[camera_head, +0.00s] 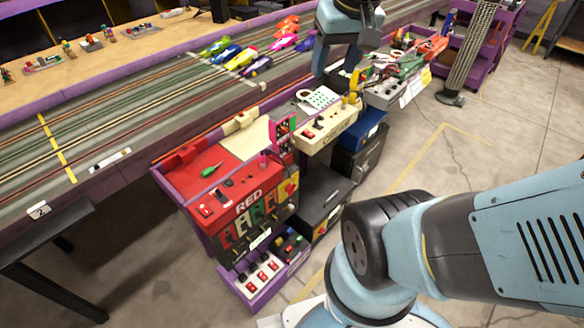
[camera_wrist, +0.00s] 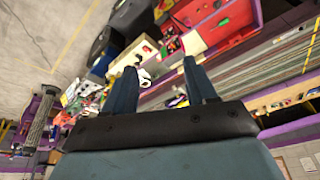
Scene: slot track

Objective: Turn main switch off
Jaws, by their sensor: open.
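No switch can be read as the main switch. A red control box (camera_head: 245,196) marked RED stands at the track's near side, with a small red switch (camera_head: 205,211) on its top. A cream control box (camera_head: 327,127) to its right also carries a red switch (camera_head: 309,134). Below the red box, a white panel (camera_head: 251,285) holds several red switches. My gripper (camera_head: 338,74) is above and behind the cream box, apart from these switches. In the wrist view my gripper (camera_wrist: 159,64) has its two fingers spread, with nothing between them; the red box (camera_wrist: 222,22) lies beyond.
The slot track (camera_head: 130,112) runs along the boxes, with several toy cars (camera_head: 240,59) on it. A grey control box (camera_head: 385,92) and cluttered items stand to the right. A green-handled tool (camera_head: 211,170) lies on the red surface. Floor (camera_head: 430,150) at right is mostly clear.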

